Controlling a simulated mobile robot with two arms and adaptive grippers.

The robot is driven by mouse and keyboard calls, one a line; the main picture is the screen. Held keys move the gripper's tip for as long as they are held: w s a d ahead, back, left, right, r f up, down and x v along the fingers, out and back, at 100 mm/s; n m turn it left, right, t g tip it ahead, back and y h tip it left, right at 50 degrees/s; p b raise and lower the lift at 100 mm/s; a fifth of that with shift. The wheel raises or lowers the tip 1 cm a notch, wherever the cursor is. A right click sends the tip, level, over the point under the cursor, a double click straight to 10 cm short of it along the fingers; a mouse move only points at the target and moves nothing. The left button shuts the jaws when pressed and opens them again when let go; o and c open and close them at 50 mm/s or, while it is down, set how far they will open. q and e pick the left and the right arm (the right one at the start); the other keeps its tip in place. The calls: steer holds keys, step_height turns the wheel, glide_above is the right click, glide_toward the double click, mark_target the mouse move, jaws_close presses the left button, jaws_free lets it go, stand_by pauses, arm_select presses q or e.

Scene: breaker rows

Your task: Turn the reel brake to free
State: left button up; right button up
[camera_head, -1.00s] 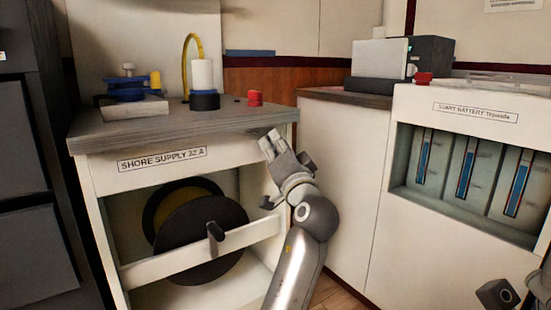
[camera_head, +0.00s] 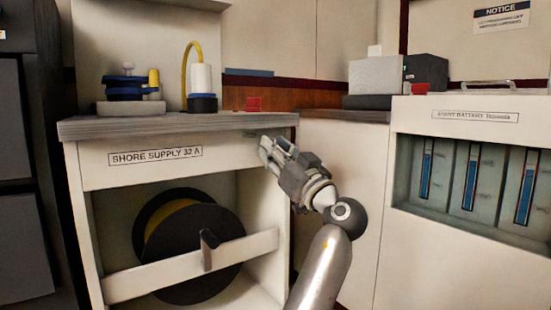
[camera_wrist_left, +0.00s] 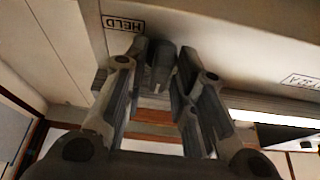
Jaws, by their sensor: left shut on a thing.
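The shore supply cabinet (camera_head: 82,185) stands at the left in the head view. My left gripper (camera_head: 268,150) is at the upper right of its front. In the left wrist view my left gripper (camera_wrist_left: 160,65) is shut on a small dark grey handle (camera_wrist_left: 162,60), apparently the reel brake. A label reading HELD (camera_wrist_left: 124,23) is just beside it on the pale panel. The fingers hide much of the handle. The black reel (camera_head: 222,215) with yellow cable sits in the open bay below. My right gripper is not in view.
A pale crossbar (camera_head: 145,281) with a black handle (camera_head: 207,252) crosses in front of the reel. Blue fittings (camera_head: 128,90) and a small red block (camera_head: 253,104) are on the worktop. A battery cabinet (camera_head: 470,138) stands at the right.

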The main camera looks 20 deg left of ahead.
arm_select(q)
steer(key=shift+a+r+n, duration=0.1)
steer(key=shift+r+n, duration=0.1)
steer(key=shift+n, duration=0.4)
steer(key=o, duration=0.7)
steer(key=shift+w, duration=0.1)
steer(key=shift+o, duration=0.4)
steer(key=shift+f+y, duration=0.15)
steer(key=shift+y, duration=0.15)
steer(key=v, duration=0.7)
steer(key=shift+d, duration=0.25)
steer(key=shift+f, duration=0.1)
